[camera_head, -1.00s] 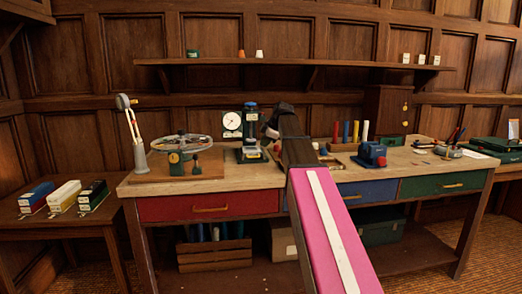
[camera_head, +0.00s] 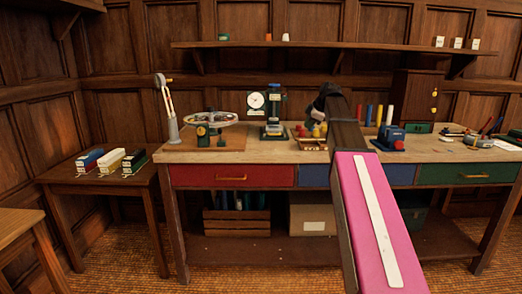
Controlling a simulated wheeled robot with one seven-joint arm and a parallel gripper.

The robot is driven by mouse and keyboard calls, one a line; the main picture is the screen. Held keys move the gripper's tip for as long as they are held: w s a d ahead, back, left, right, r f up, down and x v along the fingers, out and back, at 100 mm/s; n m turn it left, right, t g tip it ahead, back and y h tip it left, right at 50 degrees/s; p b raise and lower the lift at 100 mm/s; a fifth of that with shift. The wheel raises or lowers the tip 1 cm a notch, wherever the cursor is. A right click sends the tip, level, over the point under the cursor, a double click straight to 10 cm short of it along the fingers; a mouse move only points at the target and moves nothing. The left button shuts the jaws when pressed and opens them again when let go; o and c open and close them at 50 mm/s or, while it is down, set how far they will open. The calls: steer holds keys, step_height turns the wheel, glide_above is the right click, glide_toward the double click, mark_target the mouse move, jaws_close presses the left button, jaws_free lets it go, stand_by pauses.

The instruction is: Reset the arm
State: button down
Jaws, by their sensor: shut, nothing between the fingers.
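My arm (camera_head: 364,205) reaches from the lower right over the front edge of the workbench (camera_head: 270,157). Its pink upper part has a white stripe, and its dark forearm ends in a black wrist above the bench's middle. My gripper (camera_head: 316,113) shows small at the far end, beside the wrist, pointing away from me. It is shut and holds nothing. Its fingers are mostly hidden by distance and the wrist. Whether it touches the small colored pieces (camera_head: 302,131) behind it cannot be told.
A clock stand (camera_head: 257,101) and a wheel device (camera_head: 213,122) stand left of the gripper. Colored tubes (camera_head: 369,115) and a blue device (camera_head: 389,137) stand right. A wall shelf (camera_head: 320,45) runs above. A side table (camera_head: 100,180) holds three boxes at left.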

steer(key=s+a+f+m+g+h, duration=0.1)
steer(key=s+f+m, duration=0.3)
steer(key=s+f, duration=0.55)
steer(key=s+f+m+g+h, duration=0.1)
steer(key=s+f+m, duration=0.3)
steer(key=f, duration=1.1)
steer(key=s+a+f+m+g+h, duration=0.15)
steer(key=s+f+m, duration=0.35)
steer(key=f, duration=0.7)
steer(key=s+f+m+g, duration=0.1)
steer(key=s+f+m, duration=0.3)
steer(key=s+f, duration=0.5)
steer(key=s+h, duration=0.1)
steer(key=s, duration=0.2)
steer(key=shift+s+d+f, duration=0.25)
steer(key=shift+s+d, duration=0.15)
steer(key=shift+g, duration=0.25)
